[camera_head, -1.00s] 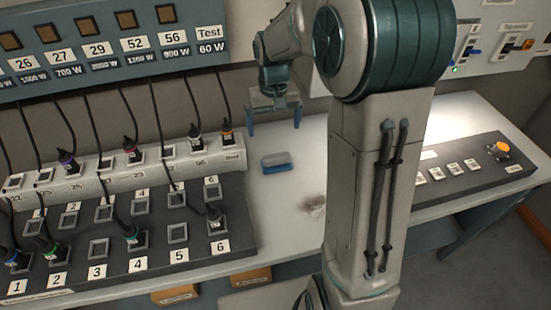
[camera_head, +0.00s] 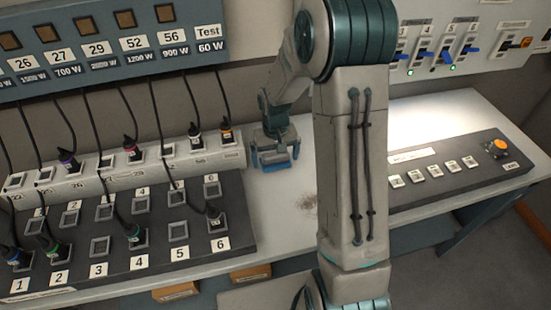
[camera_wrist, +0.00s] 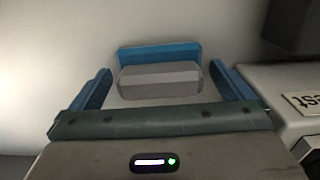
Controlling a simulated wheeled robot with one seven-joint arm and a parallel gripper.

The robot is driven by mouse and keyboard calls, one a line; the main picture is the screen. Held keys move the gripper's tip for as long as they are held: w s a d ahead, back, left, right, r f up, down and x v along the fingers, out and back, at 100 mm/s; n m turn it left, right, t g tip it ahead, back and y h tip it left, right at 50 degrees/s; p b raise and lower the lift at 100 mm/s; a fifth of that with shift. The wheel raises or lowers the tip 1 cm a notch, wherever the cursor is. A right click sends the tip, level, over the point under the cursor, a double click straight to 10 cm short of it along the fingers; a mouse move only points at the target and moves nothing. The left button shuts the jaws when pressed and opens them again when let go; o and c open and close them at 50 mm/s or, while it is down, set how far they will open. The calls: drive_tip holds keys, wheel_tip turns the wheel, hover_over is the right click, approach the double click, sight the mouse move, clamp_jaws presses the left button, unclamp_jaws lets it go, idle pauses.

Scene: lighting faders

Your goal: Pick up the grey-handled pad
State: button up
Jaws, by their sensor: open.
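The pad has a grey handle on a blue base. In the wrist view the pad (camera_wrist: 160,78) lies between and just beyond the two blue fingers of my gripper (camera_wrist: 161,88). The fingers stand apart on either side of the pad, with a gap at each side. In the head view my gripper (camera_head: 273,160) is low over the white table, and it hides most or all of the pad there. My gripper is open and holds nothing.
The numbered socket board (camera_head: 150,230) with plugs and cables stands close to the left of my gripper. A dark control panel (camera_head: 450,165) with an orange knob lies at the right. A smudge (camera_head: 307,203) marks the table in front.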

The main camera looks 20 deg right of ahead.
drive_tip(key=c, duration=0.9)
wheel_tip(320, 180, up, 10)
drive_tip(key=shift+f, duration=0.1)
drive_tip(key=o, duration=0.3)
drive_tip(key=shift+c, duration=1.1)
drive_tip(key=shift+s, duration=0.1)
